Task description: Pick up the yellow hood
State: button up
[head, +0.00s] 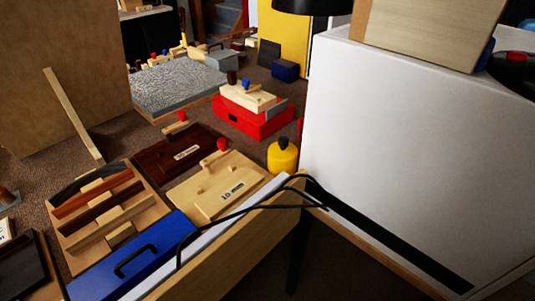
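A small rounded yellow thing with a black knob on top, which looks like the yellow hood (283,158), stands upright at the right end of the bench. The hood's lower right side lies close to the white block's edge. My gripper is not in view, and nothing is seen touching the hood.
The tall white block (410,150) stands to the right. A blue case (135,262), a wooden rack (110,210) and a dark red board (178,158) lie to the left. A red case (252,118) is behind. A taller yellow panel (284,42) stands farther back.

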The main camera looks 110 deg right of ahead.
aim_at(282, 155)
jog(key=k+j+z, duration=0.15)
jog(key=k+z, duration=0.2)
jog(key=k, duration=0.15)
jog(key=k+z, duration=0.35)
jog(key=k, duration=0.55)
